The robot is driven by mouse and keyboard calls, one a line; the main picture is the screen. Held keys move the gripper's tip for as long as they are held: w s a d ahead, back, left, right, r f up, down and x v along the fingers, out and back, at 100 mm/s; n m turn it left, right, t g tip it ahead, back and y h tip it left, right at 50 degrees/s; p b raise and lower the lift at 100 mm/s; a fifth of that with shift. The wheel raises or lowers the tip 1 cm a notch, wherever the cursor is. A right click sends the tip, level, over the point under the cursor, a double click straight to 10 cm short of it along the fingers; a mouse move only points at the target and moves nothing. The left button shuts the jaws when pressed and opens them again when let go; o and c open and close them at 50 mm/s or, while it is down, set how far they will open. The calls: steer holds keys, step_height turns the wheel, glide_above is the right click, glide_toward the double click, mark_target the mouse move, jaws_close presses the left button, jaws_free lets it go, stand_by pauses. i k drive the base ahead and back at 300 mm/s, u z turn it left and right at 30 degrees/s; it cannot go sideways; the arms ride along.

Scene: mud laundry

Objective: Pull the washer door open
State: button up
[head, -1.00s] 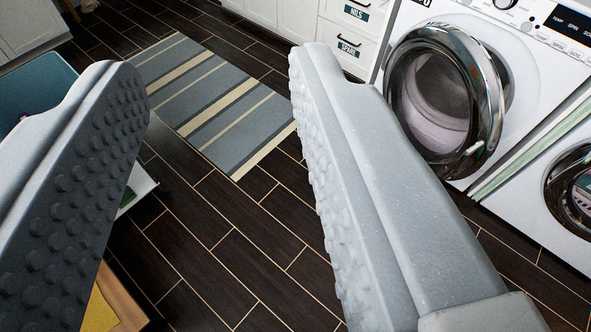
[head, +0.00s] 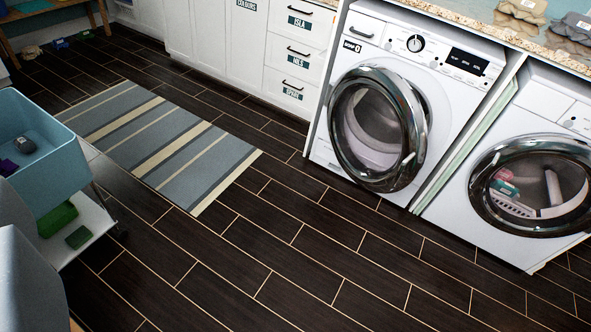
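The left front-loading washer (head: 430,85) is white, with a dial and a dark display. Its round door (head: 378,130) has dark glass in a thick chrome ring, with a small handle (head: 408,159) on the right side. The door ring stands out from the front panel; I cannot tell whether it is slightly ajar. Of my gripper only a grey piece (head: 30,285) shows at the bottom left corner, far from the door and not touching it. The other finger is out of view, so its opening is hidden.
A second front-loader (head: 535,185) with laundry inside stands at the right. White drawers (head: 300,50) stand left of the washer. A blue tub (head: 35,135) sits on a white cart (head: 85,230) at left.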

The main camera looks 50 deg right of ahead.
mark_target(401, 98)
steer(key=z, duration=0.5)
steer(key=i, duration=1.75)
steer(key=z, duration=0.2)
